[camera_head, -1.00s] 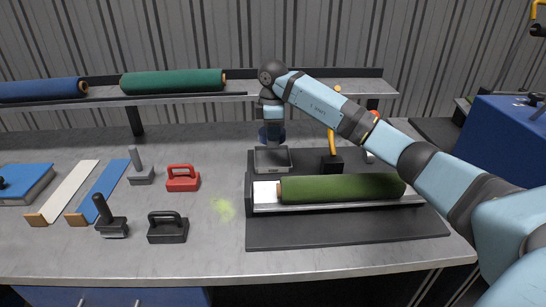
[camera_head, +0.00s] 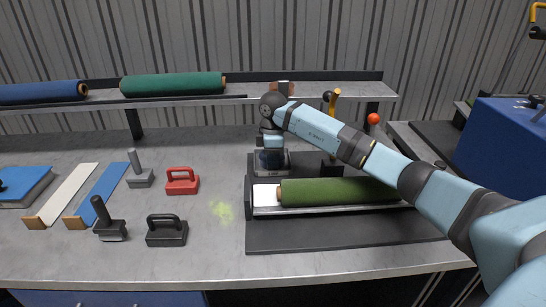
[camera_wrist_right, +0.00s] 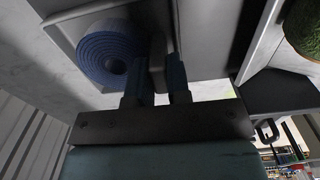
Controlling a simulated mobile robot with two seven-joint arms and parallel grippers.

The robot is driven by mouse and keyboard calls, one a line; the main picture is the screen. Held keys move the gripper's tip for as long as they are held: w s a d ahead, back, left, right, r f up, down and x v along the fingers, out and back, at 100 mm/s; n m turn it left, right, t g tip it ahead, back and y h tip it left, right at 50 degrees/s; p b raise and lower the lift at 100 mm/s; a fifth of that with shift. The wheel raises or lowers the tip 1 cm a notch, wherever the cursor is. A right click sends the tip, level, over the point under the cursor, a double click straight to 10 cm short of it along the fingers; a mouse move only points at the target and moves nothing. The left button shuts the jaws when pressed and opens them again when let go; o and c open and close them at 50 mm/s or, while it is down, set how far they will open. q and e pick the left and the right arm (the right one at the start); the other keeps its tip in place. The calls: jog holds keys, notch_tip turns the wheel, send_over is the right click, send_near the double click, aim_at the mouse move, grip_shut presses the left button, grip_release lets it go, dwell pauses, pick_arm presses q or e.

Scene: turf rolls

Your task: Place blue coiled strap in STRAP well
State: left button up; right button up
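The blue coiled strap (camera_wrist_right: 104,52) shows its spiral face in the right wrist view, inside a grey-walled well, to the left of my right gripper's fingers. My right gripper (camera_wrist_right: 162,75) has its two fingers apart with a narrow gap, and the coil shows outside that gap. In the head view my right gripper (camera_head: 271,157) reaches down into the small grey well (camera_head: 287,163) at the back left of the black fixture. The strap is mostly hidden there behind my gripper. My left gripper is out of view.
A green turf roll (camera_head: 335,191) lies in a tray just in front of the well. A yellow-handled tool (camera_head: 333,115) and a red knob (camera_head: 373,118) stand to the right. Black (camera_head: 166,232) and red (camera_head: 182,182) handled blocks sit left. A shelf (camera_head: 190,99) runs behind.

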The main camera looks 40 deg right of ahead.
jog(key=o, duration=0.4)
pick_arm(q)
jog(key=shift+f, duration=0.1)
pick_arm(e)
jog(key=shift+r, duration=0.15)
pick_arm(q)
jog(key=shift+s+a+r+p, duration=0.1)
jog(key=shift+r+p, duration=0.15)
jog(key=shift+p, duration=0.45)
pick_arm(e)
notch_tip(320, 180, up, 12)
jog(key=shift+r, duration=0.1)
